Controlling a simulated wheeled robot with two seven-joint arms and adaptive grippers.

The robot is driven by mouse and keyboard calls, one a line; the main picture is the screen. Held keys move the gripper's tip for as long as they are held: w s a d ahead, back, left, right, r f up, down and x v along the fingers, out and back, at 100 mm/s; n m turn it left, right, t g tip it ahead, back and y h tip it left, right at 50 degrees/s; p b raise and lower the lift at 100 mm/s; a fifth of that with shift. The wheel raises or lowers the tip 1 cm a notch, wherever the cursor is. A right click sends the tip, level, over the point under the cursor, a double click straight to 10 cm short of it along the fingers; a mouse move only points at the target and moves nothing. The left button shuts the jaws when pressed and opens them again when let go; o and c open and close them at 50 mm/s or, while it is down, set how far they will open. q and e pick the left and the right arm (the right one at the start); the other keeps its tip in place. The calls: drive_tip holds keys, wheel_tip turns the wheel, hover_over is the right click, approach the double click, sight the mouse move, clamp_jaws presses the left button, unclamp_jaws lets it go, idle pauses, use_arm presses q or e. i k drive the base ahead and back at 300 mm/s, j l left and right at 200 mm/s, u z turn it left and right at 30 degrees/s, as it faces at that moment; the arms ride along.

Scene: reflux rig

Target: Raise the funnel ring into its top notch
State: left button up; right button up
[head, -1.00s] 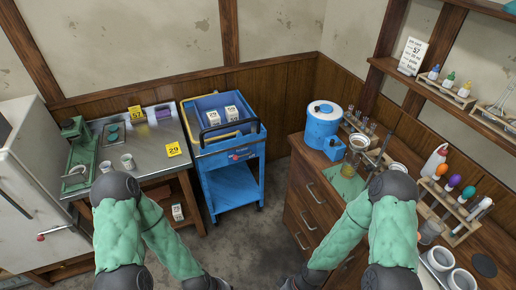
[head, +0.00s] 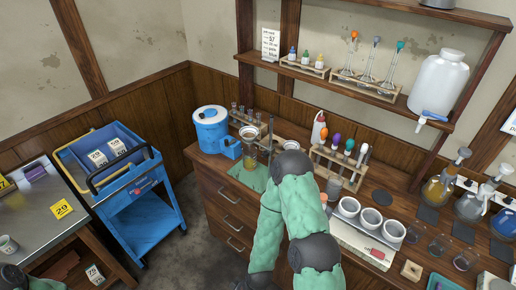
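A pale, round, funnel-like ring (head: 248,132) sits at the upper part of a small rig on the counter, beside a thin dark upright rod (head: 270,136). Below it stands a glass vessel (head: 250,160) with yellowish contents, over a green mat (head: 254,179). Notches on the rod are too small to make out, so I cannot tell which height the ring sits at. My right arm rises in front of the counter and covers part of the mat. Neither gripper shows. Only a bit of my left arm is at the lower left corner.
A blue and white tank (head: 211,129) stands left of the rig. A rack of test tubes (head: 243,115) is behind it. A rack with coloured-top tools (head: 336,165) and white cups (head: 370,219) are to the right. A blue cart (head: 142,217) stands left of the counter.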

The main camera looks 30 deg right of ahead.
sight(258, 144)
drive_tip(key=i+j+z, duration=0.1)
drive_tip(key=z, duration=0.25)
drive_tip(key=j+z, duration=0.2)
drive_tip(key=z, duration=0.2)
